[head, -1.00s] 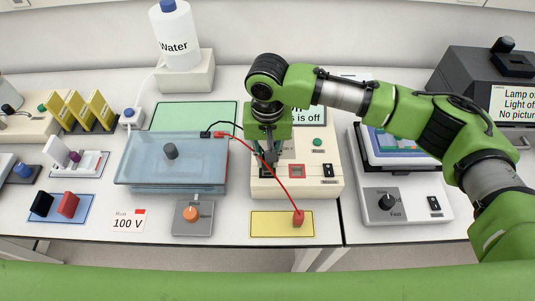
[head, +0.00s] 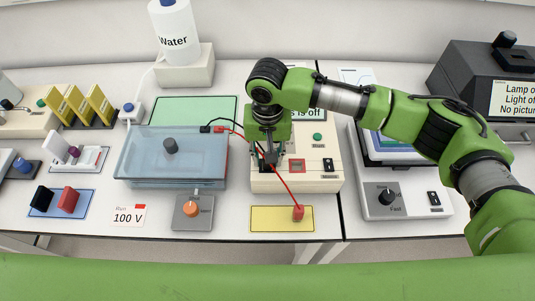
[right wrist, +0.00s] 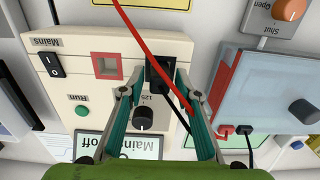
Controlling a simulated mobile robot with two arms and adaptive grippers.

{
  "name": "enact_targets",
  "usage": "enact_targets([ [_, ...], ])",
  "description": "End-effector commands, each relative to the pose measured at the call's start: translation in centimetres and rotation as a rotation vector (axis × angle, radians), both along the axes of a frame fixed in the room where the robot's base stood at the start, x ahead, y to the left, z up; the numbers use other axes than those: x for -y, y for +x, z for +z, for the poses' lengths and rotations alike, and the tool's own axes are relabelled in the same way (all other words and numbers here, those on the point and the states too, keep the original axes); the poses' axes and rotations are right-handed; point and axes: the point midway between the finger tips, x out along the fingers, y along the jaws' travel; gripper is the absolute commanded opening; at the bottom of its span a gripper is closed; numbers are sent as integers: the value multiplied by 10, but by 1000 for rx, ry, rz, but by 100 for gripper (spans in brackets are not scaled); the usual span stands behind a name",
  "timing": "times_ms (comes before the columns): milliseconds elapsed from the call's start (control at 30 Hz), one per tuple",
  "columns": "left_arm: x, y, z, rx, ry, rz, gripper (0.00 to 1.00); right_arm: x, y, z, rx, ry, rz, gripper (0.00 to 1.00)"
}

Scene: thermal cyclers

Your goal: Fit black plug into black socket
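The black plug (right wrist: 161,76) stands at the black socket on the beige power supply (right wrist: 70,50), its black cable running back to the clear tank. The socket is hidden beneath it, so I cannot tell how deep it sits. My right gripper (right wrist: 160,72) has its fingers on either side of the plug, spread with narrow gaps. In the head view the plug (head: 270,157) shows just below the right gripper (head: 272,150). My left gripper is not in view.
The red-framed socket (right wrist: 107,66) beside it is empty. A red lead crosses past the gripper to a red plug (head: 298,212) on the yellow mat (head: 270,226). The clear tank (head: 135,172) stands at left, another device (head: 375,208) at right.

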Motion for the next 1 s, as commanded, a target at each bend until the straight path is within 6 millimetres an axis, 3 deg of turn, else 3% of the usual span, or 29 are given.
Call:
enact_targets([
  [333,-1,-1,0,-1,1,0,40,0,0,1,0,0,0,37],
  [467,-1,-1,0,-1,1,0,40,0,1,11,1,1,0,37],
  [800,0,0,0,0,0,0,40,-1,1,80,3,2,0,37],
  [1000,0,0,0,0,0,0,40,0,1,110,1,1,1,37],
])
